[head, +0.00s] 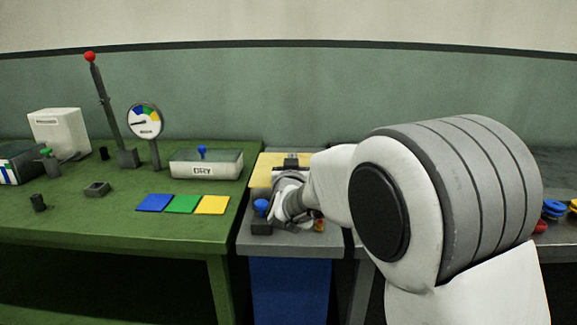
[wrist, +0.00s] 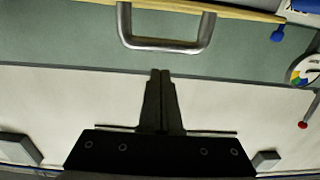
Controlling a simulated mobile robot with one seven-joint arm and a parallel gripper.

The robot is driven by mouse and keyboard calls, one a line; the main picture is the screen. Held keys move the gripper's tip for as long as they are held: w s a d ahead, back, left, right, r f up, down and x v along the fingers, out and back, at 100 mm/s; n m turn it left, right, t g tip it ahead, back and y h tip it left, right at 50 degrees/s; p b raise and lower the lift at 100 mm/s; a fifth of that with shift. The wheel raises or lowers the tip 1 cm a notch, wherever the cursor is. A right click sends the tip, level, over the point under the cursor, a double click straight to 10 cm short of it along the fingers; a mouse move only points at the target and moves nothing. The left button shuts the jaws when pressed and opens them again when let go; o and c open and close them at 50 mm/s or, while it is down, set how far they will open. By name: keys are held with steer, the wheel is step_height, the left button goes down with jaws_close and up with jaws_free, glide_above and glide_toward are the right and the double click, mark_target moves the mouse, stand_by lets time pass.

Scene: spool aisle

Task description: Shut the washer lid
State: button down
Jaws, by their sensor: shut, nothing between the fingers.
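The washer is likely the grey-topped unit with a blue front (head: 290,285), to the right of the green bench. A yellow panel (head: 262,170), which looks like its lid, shows at the back of the unit. My arm hides part of it, and I cannot tell its exact angle. In the wrist view, a silver D-shaped handle (wrist: 165,45) sticks out from a yellow edge (wrist: 225,10) at the top. My gripper (wrist: 160,73) is shut and empty, its tips appearing just below the handle bar, with a small gap in the picture.
A white tray (head: 205,170) with a blue knob, a gauge (head: 145,122) and a red-topped lever (head: 104,100) stand on the green bench (head: 110,225). A blue knob (head: 261,207) sits on the grey top's left. My arm hides much of the right side.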

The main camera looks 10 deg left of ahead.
steer(key=s+d+f, duration=0.2)
steer(key=s+f, duration=0.4)
steer(key=s+d+r+g, duration=0.5)
steer(key=s+d, duration=0.2)
steer(key=d, duration=0.5)
steer(key=s+d+f+m+g+h, duration=0.1)
steer(key=s+d+g, duration=0.1)
steer(key=s+d, duration=0.45)
steer(key=s+d+f+g+h, duration=0.15)
steer(key=s+d, duration=0.25)
steer(key=s, duration=0.6)
steer(key=s+d+m+g+h, duration=0.1)
steer(key=s+d+g, duration=0.2)
steer(key=s+d, duration=0.4)
step_height(320, 180, up, 22)
steer(key=s+a+p, duration=0.1)
steer(key=s+p, duration=0.1)
steer(key=p, duration=2.1)
steer(key=shift+r+p, duration=0.15)
steer(key=shift+p, duration=0.15)
